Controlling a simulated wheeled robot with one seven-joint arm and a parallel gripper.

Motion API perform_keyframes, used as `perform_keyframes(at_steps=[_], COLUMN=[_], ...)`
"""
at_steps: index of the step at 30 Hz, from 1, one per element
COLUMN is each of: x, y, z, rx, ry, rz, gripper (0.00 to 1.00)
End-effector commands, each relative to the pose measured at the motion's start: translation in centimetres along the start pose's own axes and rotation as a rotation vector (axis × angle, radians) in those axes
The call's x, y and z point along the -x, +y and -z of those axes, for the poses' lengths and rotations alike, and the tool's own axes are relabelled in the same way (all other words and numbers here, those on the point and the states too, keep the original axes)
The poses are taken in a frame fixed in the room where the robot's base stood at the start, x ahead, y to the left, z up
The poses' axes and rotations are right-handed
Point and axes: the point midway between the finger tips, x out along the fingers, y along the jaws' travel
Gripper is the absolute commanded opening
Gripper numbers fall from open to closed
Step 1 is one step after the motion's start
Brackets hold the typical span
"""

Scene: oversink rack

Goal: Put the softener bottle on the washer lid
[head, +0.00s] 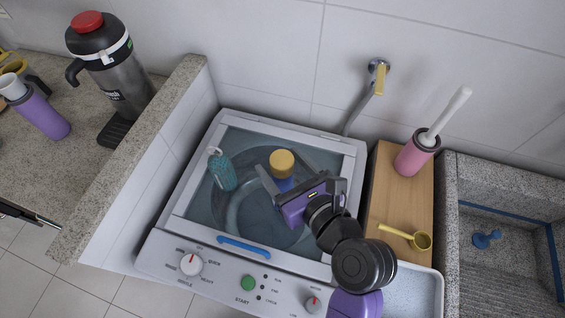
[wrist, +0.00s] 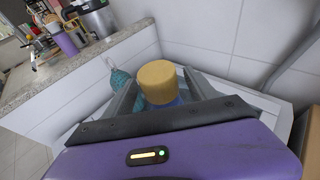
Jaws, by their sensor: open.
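A blue bottle with a tan-yellow cap (head: 282,163), which looks like the softener bottle, appears to stand upright on the glass washer lid (head: 229,148). In the wrist view its cap (wrist: 158,82) shows between my fingers, with a little of the blue body below; its base is hidden. My gripper (head: 279,166) is open, with one finger on each side of the bottle. I cannot tell whether either finger touches it.
A teal mesh-like item (head: 222,171) is on the lid, left of the bottle. A raised stone-topped ledge (head: 150,140) borders the left.

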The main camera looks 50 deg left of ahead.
Motion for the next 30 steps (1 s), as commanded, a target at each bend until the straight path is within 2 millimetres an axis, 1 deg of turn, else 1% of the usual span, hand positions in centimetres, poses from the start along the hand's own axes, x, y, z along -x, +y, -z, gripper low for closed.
perform_keyframes(at_steps=[2,5,8,15,18,21,25,30], x=[0.1,1.0,2.7,7.8,9.5,10.8,11.8,12.2], y=[0.0,-0.1,-0.1,-0.2,-0.1,-0.1,0.0,0.0], z=[-0.3,-0.3,-0.2,-0.2,-0.2,-0.3,-0.3,-0.3], rx=[0.002,0.0,-0.001,-0.001,0.0,0.0,0.0,0.0], ry=[-0.001,-0.001,-0.001,-0.001,0.0,-0.001,-0.001,0.0], rz=[0.0,0.003,0.004,0.006,0.004,0.004,0.001,0.0], gripper=[0.66,0.66,0.66,0.66,0.66,0.66,0.66,0.66])
